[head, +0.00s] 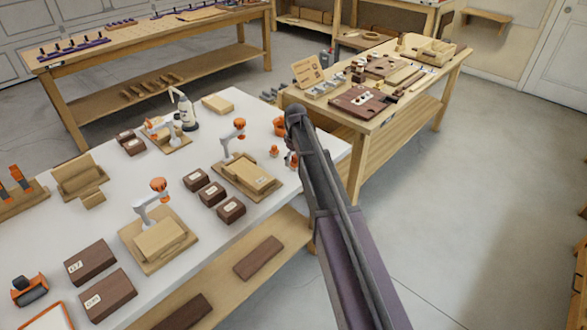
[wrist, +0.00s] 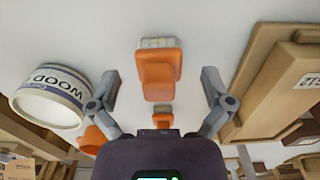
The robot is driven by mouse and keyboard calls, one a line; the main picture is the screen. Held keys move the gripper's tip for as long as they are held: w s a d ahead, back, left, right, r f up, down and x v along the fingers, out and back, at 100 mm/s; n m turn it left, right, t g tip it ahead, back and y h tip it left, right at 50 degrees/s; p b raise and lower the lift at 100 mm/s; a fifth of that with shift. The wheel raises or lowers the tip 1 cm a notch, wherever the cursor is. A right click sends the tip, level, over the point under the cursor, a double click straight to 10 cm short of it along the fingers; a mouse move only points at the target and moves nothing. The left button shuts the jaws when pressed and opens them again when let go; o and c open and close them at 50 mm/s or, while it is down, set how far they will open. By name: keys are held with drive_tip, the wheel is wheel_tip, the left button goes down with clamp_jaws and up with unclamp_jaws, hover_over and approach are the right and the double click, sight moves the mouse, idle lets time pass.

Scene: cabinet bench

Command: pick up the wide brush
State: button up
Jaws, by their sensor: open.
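The wide brush (wrist: 158,72), with an orange handle and pale bristles, is on the white bench top in the wrist view. My gripper (wrist: 160,80) is open, with one finger on each side of the brush and a gap on both sides. A smaller, narrower orange brush (wrist: 163,118) is nearer my palm. In the head view, my arm hides most of the gripper, and small orange items show beside it; I cannot tell which is the wide brush.
A white can labelled WOOD (wrist: 50,96) stands close to the left finger in the wrist view. A wooden block (wrist: 278,90) is close on the right. In the head view, the white bench (head: 120,190) holds small robot-arm models and brown boxes; a wooden table (head: 375,125) stands behind.

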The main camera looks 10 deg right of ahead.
drive_tip(key=shift+f+b, duration=0.65)
drive_tip(key=shift+f, duration=0.3)
drive_tip(key=c, duration=1.2)
